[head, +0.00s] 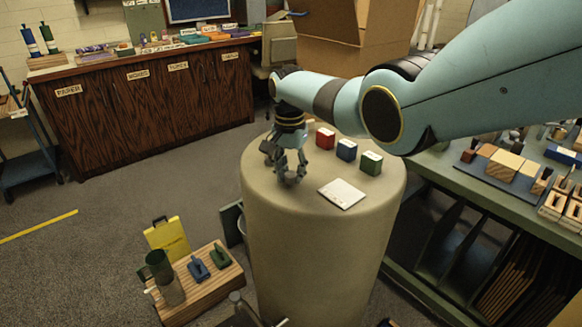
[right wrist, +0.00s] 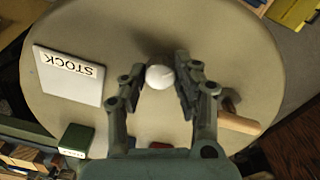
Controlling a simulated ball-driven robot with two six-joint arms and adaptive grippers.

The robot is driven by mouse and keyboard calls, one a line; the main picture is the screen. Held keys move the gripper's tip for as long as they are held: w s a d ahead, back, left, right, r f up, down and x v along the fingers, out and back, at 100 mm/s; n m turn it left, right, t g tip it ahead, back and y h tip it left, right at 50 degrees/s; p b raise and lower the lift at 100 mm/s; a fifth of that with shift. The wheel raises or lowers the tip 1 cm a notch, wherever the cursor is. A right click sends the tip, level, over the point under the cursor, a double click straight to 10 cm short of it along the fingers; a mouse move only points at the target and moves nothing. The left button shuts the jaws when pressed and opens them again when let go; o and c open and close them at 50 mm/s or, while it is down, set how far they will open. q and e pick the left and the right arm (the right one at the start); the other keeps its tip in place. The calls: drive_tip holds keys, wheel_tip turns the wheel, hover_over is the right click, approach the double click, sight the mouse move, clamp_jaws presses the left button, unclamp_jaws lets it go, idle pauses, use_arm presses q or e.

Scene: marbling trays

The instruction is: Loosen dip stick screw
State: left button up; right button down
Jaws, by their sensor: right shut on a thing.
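My right gripper (head: 292,176) points down over the round beige pedestal top (head: 262,185) in the head view. In the right wrist view my right gripper (right wrist: 160,88) has its fingers on both sides of a small white round piece (right wrist: 159,76) and is shut on it. I cannot tell whether this piece is the dip stick screw; only its rounded top shows. In the head view the fingers hide it. A white card (head: 342,193) marked STOCK lies on the pedestal, and shows to the left in the right wrist view (right wrist: 66,78). My left gripper is not in view.
Red (head: 325,138), blue (head: 346,150) and green (head: 371,162) blocks stand along the pedestal's far right. A wooden handle (right wrist: 240,122) lies beside the right finger. A low wooden stand (head: 205,285) is on the floor at left. A green bench (head: 450,185) stands at right.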

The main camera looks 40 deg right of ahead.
drive_tip(key=n+p, duration=0.1)
drive_tip(key=n, duration=0.4)
drive_tip(key=shift+r+n, duration=0.1)
drive_tip(key=shift+n, duration=0.2)
drive_tip(key=n+p, duration=0.1)
drive_tip(key=n, duration=0.9)
drive_tip(key=shift+n, duration=0.4)
drive_tip(key=n, duration=0.5)
drive_tip(key=shift+n+p, duration=0.3)
drive_tip(key=shift+p, duration=0.05)
drive_tip(key=n, duration=1)
drive_tip(key=shift+n, duration=0.4)
drive_tip(key=n, duration=0.5)
drive_tip(key=shift+b, duration=0.3)
drive_tip(key=n, duration=0.6)
